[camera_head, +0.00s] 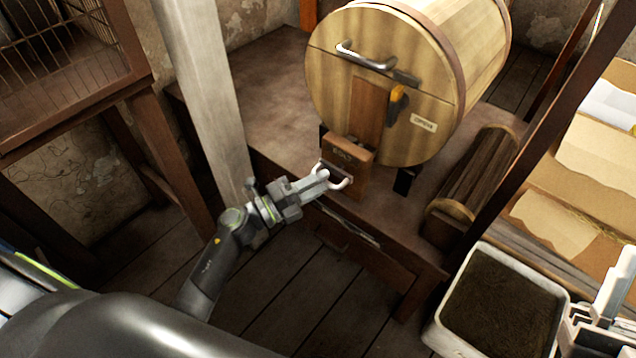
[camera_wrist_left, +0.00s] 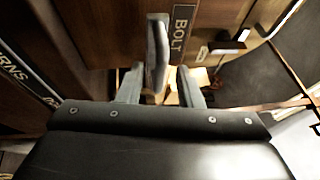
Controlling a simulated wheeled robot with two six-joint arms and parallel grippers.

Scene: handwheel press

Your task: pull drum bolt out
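The wooden drum (camera_head: 385,85) lies on its side on a brown bench, its round face toward me. Below that face is a wooden bolt block (camera_head: 347,158) with a pale U-shaped handle (camera_head: 345,184) on its front. The BOLT label (camera_wrist_left: 181,28) shows in the left wrist view. My left gripper (camera_head: 322,183) is at this handle. In the left wrist view the handle bar (camera_wrist_left: 158,55) stands between the two fingers, with small gaps on both sides, so the gripper looks open around it. My right gripper (camera_head: 598,315) is partly in view at the lower right; its opening is unclear.
The drum face has a metal handle (camera_head: 364,56) and an orange-tipped latch (camera_head: 398,98). A slatted wooden roller (camera_head: 472,178) lies right of the drum. A white tub (camera_head: 450,322) of dark material stands at the lower right. A pale post (camera_head: 203,90) rises left of the bench.

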